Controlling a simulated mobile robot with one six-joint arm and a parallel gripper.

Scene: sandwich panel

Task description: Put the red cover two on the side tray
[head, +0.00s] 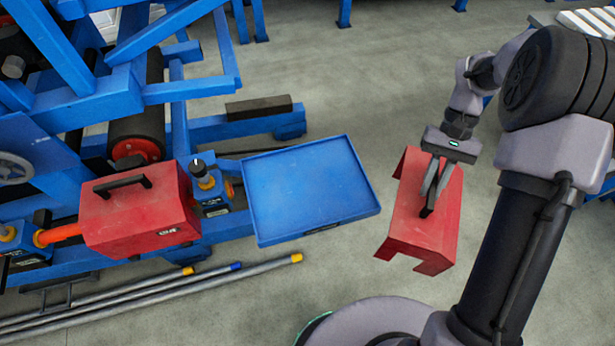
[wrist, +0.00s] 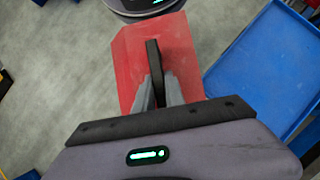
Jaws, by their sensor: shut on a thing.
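A red cover (head: 421,213) with a black handle hangs from my gripper (head: 431,203), in the air to the right of the blue side tray. My gripper is shut on the cover's handle, which also shows between the fingers in the wrist view (wrist: 154,75). The blue side tray (head: 312,187) is empty and lies left of the held cover. It also shows at the right of the wrist view (wrist: 258,75). A second red cover (head: 138,212) with a black handle sits on the blue machine frame to the left. I cannot read a number on either cover.
A small blue unit with a black knob (head: 205,185) stands between the second cover and the tray. Several long grey pipes (head: 160,298) with coloured ends lie below the tray. Blue machine beams (head: 205,92) rise at the left. Open grey floor surrounds the held cover.

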